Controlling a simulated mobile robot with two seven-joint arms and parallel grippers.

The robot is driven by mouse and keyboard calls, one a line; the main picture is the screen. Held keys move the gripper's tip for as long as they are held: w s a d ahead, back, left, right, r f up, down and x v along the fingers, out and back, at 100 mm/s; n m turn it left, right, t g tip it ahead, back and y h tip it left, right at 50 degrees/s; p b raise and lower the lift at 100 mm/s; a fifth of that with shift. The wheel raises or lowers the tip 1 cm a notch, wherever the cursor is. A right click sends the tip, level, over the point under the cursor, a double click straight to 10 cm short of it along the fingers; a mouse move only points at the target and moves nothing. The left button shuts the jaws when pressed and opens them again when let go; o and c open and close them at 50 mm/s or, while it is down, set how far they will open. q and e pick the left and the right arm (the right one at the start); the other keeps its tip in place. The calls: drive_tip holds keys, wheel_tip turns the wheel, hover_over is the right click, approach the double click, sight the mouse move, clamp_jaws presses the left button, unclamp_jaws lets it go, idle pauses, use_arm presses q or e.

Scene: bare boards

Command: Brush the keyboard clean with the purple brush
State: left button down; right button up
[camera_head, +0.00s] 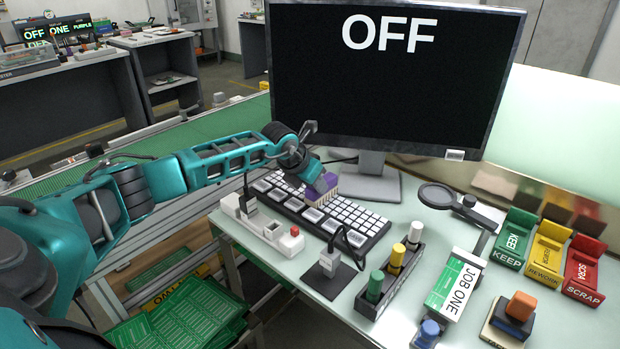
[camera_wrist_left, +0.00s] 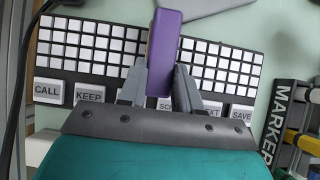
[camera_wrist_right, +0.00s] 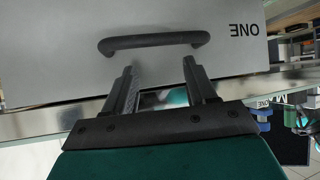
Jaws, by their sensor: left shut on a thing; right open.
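The keyboard (camera_head: 341,217) lies on the light table in front of the monitor, with white keys on a dark body. Its large keys, such as CALL (camera_wrist_left: 47,90) and KEEP (camera_wrist_left: 89,93), show in the left wrist view. The purple brush (camera_head: 325,182) is over the keyboard's upper part, its pale bristles down at the keys; I cannot tell if they touch. My left gripper (camera_head: 312,170) is shut on the brush, whose purple handle (camera_wrist_left: 163,50) stands between the fingers. My right gripper (camera_wrist_right: 163,75) is open and empty, facing a grey panel with a dark handle (camera_wrist_right: 154,42).
The monitor (camera_head: 390,80) reading OFF stands behind the keyboard. A power strip (camera_head: 262,230) lies left of it. A marker rack (camera_head: 390,275), a JOB ONE box (camera_head: 455,285), a magnifier (camera_head: 440,196) and KEEP, REWORK and SCRAP bins (camera_head: 550,250) fill the right side.

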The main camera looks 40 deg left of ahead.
use_arm(q)
drive_tip(key=shift+r, duration=0.1)
wheel_tip(320, 180, up, 2)
drive_tip(key=shift+r+p, duration=0.25)
drive_tip(key=shift+p, duration=0.55)
drive_tip(key=shift+r, duration=2.25)
